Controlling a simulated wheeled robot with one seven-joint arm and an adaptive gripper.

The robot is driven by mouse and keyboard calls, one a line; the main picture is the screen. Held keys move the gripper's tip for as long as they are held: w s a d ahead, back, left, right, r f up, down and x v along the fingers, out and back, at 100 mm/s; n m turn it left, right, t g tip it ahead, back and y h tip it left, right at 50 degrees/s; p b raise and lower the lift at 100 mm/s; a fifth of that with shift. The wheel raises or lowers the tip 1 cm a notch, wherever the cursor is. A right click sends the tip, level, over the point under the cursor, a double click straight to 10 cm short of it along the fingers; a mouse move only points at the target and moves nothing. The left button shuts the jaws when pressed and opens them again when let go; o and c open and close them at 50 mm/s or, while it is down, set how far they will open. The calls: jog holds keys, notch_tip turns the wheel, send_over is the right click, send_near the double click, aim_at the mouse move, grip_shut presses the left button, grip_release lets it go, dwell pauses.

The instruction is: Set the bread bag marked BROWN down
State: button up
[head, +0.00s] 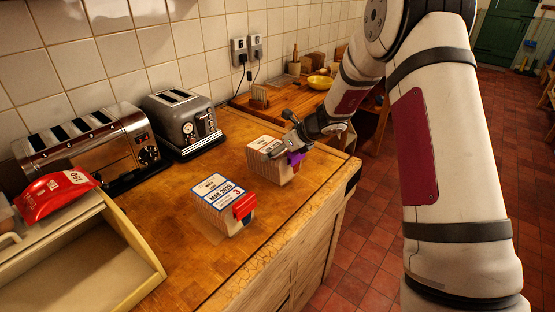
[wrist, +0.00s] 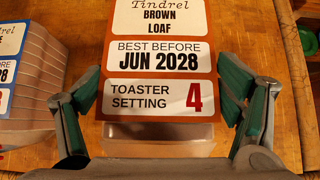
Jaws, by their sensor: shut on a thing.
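The bread bag marked BROWN (wrist: 160,62) fills the middle of the wrist view. Its orange-edged label reads Tindrel Brown Loaf, best before JUN 2028, toaster setting 4. In the head view this bag (head: 266,149), with a purple clip, is upright at the counter's right side. My gripper (wrist: 158,92) has one finger on each side of the bag and is shut on it; it also shows in the head view (head: 291,143). I cannot tell whether the bag's base touches the wood.
A second bread bag (head: 217,193), blue-edged with a red clip, stands to the left on the wooden counter (head: 190,265). Behind are a chrome toaster (head: 90,145) and a grey toaster (head: 184,122). An open wooden box (head: 128,240) is at left. A yellow bowl (head: 320,82) stands farther back.

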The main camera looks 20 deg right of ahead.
jog(key=shift+f, duration=1.75)
jog(key=o, duration=1.7)
jog(key=shift+f, duration=0.15)
